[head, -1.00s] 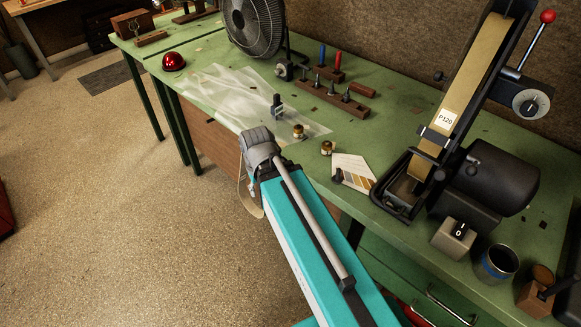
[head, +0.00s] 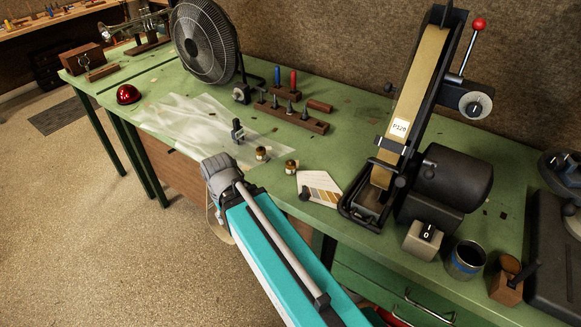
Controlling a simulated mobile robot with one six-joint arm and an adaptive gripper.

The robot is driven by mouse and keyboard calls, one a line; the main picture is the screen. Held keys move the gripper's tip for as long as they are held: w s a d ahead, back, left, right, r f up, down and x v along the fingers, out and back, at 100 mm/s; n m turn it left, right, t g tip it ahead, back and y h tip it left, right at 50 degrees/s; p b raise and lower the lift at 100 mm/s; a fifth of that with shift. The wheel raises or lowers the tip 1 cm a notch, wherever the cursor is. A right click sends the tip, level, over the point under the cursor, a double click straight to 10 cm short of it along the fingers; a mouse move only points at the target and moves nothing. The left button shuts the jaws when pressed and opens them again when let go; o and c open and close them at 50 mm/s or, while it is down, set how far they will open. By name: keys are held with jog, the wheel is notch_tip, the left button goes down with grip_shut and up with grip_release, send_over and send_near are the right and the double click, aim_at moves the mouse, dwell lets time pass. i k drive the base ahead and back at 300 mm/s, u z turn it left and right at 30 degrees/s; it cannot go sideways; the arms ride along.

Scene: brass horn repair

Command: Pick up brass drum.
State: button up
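Two small brass cylinders with dark parts stand upright near the front edge of the green bench. One brass cylinder (head: 262,154) is by the right edge of a clear plastic sheet. The other brass cylinder (head: 291,166) is a little to its right, beside a card with colour swatches. They look alike, and I cannot tell which is the brass drum. My teal arm reaches up from the bottom, and its grey joint is in front of the bench edge, left of both cylinders. My gripper's fingers do not show; they seem hidden behind or below the arm.
A small dark post (head: 237,130) stands on the plastic sheet (head: 190,115). Behind are a wooden peg rack (head: 308,122) and a fan (head: 207,42). The swatch card (head: 318,188) and a tall belt sander (head: 405,110) stand right. A red dome (head: 128,94) sits left.

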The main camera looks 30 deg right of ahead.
aim_at(290, 169)
jog(key=u, duration=0.45)
jog(key=k, duration=1.2)
jog(key=z, duration=0.45)
